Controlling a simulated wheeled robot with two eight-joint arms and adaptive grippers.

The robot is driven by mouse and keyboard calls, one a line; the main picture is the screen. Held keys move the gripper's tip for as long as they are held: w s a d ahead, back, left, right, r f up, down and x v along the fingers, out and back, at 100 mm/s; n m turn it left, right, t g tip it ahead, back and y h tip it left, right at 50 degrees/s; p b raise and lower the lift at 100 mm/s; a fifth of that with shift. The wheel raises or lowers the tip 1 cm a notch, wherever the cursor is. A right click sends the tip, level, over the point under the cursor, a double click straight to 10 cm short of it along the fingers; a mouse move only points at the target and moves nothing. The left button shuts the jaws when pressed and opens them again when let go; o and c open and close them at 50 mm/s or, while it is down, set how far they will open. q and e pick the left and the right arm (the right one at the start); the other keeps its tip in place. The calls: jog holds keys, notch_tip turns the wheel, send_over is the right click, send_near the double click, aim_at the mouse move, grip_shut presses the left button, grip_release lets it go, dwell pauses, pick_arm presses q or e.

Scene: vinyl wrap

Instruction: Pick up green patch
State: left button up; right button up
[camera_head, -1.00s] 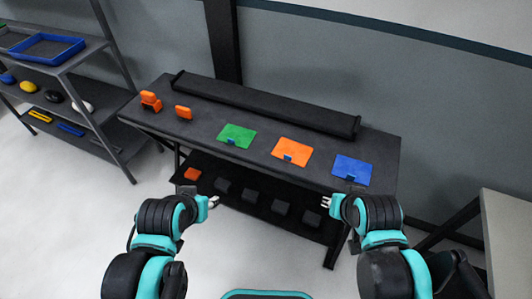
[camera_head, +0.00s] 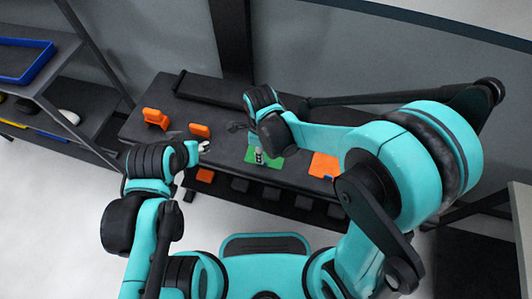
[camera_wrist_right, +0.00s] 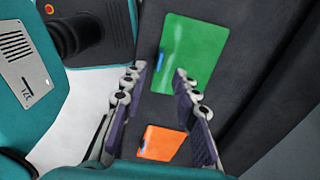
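The green patch (camera_head: 268,163) lies flat on the dark table, partly covered by my right gripper in the head view. In the right wrist view the green patch (camera_wrist_right: 196,48) shows ahead of the fingertips, with a small blue tab on its left edge. My right gripper (camera_wrist_right: 160,76) is open and empty, above the table. In the head view my right gripper (camera_head: 259,154) is over the green patch; I cannot tell the exact height. My left gripper (camera_head: 203,147) looks open and empty, near the table's front edge.
The orange patch (camera_head: 324,165) lies to the right of the green one; the blue patch is mostly hidden by my right arm. Two orange objects (camera_head: 156,118) (camera_head: 200,130) stand at the table's left.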

jog(key=shift+f, duration=0.6)
notch_tip(320, 180, down, 5)
jog(key=b, duration=0.2)
jog(key=shift+b, duration=0.4)
jog(key=shift+r, duration=0.15)
grip_shut()
